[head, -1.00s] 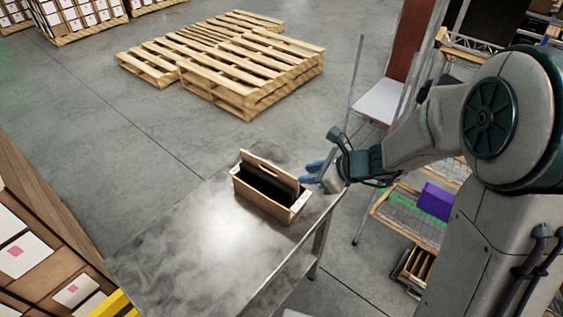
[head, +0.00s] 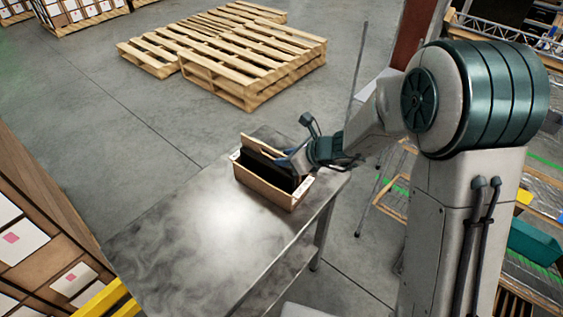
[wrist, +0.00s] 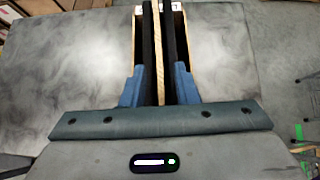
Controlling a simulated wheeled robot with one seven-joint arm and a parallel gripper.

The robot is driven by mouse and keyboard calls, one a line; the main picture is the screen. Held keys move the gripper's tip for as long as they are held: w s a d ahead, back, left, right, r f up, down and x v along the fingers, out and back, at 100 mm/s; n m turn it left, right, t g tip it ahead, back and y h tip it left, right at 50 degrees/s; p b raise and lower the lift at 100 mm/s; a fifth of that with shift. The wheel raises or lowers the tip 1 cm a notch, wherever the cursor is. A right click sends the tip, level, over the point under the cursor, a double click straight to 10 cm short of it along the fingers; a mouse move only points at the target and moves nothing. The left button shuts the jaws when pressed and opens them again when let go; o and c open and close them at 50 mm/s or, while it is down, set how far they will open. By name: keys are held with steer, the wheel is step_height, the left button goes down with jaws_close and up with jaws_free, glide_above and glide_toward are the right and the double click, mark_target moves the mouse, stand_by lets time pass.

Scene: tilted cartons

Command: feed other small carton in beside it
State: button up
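A light wooden carrier box (head: 272,194) with an upright wooden divider (head: 262,147) stands on a metal table. Dark panel-like things (head: 268,173) are inside it; I cannot tell whether these are the cartons. My gripper (head: 290,160) reaches in over the box's right end. In the wrist view my blue fingers (wrist: 158,88) stand apart, on either side of the divider (wrist: 158,45) and two dark strips, one left (wrist: 147,45) and one right (wrist: 168,45). I cannot tell whether the fingers press on them. My fingers partly hide the box's near end.
The metal table top (head: 190,235) is bare left of the box. The box stands near the table's right edge. Wooden pallets (head: 230,60) lie on the floor behind. Stacked boxes (head: 45,265) stand at the lower left, shelving (head: 520,200) at the right.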

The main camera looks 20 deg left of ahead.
steer(key=shift+w+a+f, duration=0.1)
steer(key=shift+a+f, duration=0.2)
steer(key=shift+a, duration=0.05)
jaws_close()
steer(key=shift+r, duration=0.15)
step_height(320, 180, up, 8)
steer(key=p, duration=0.6)
steer(key=shift+r, duration=0.1)
